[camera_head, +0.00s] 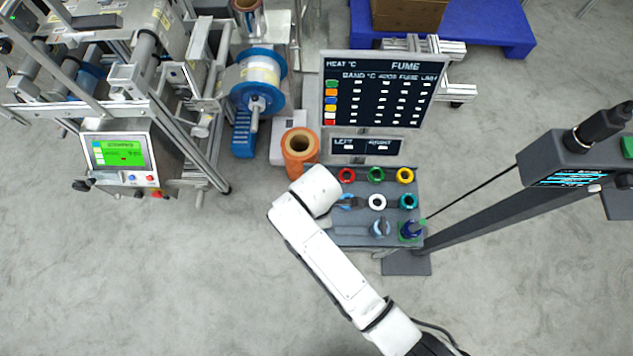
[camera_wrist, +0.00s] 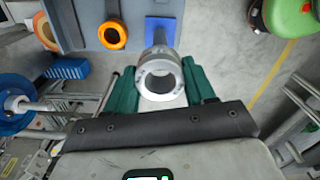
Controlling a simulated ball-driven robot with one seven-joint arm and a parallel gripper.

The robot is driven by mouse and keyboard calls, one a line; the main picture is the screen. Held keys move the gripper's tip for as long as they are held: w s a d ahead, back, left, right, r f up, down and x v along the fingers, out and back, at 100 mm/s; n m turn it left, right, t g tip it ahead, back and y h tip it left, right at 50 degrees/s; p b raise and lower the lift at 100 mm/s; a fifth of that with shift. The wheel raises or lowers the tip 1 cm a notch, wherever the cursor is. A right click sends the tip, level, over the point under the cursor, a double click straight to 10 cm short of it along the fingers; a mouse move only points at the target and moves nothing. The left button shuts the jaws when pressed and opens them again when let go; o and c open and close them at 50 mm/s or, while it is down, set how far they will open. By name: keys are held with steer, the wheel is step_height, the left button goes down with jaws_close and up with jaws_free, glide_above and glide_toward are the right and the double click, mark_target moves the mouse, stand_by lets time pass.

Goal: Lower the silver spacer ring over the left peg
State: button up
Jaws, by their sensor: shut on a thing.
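My gripper (camera_wrist: 160,84) has teal fingers and is shut on the silver spacer ring (camera_wrist: 142,86), seen in the wrist view with its dark bore facing the camera. A blue square (camera_wrist: 154,26) lies beyond the ring; what stands on it is partly covered by the ring. In the head view, a grey-blue upright piece (camera_head: 380,228) stands in the front row of the grey tray (camera_head: 345,236); I cannot tell whether it is the left peg. Beside it, a dark blue piece (camera_head: 410,228) stands on a green base. My arm hides much of the tray's left side.
Red (camera_head: 347,175), green (camera_head: 376,174), yellow (camera_head: 405,175), white (camera_head: 377,202) and teal (camera_head: 408,201) rings sit on the tray. An orange ring (camera_wrist: 113,34) shows in the wrist view. A dark sign (camera_head: 380,95) stands behind; a grey post (camera_head: 480,215) flanks the right.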

steer(key=shift+f+b, duration=0.4)
steer(key=shift+f, duration=0.7)
stand_by(0.6)
steer(key=shift+f, duration=0.35)
steer(key=shift+f+b, duration=0.65)
steer(key=shift+f, duration=0.1)
steer(key=shift+f, duration=0.35)
steer(key=shift+f+b, duration=0.45)
steer(key=shift+f, duration=0.5)
stand_by(0.4)
steer(key=o, duration=1.2)
step_height(320, 180, up, 11)
steer(key=shift+f+p, duration=0.1)
steer(key=shift+p, duration=0.4)
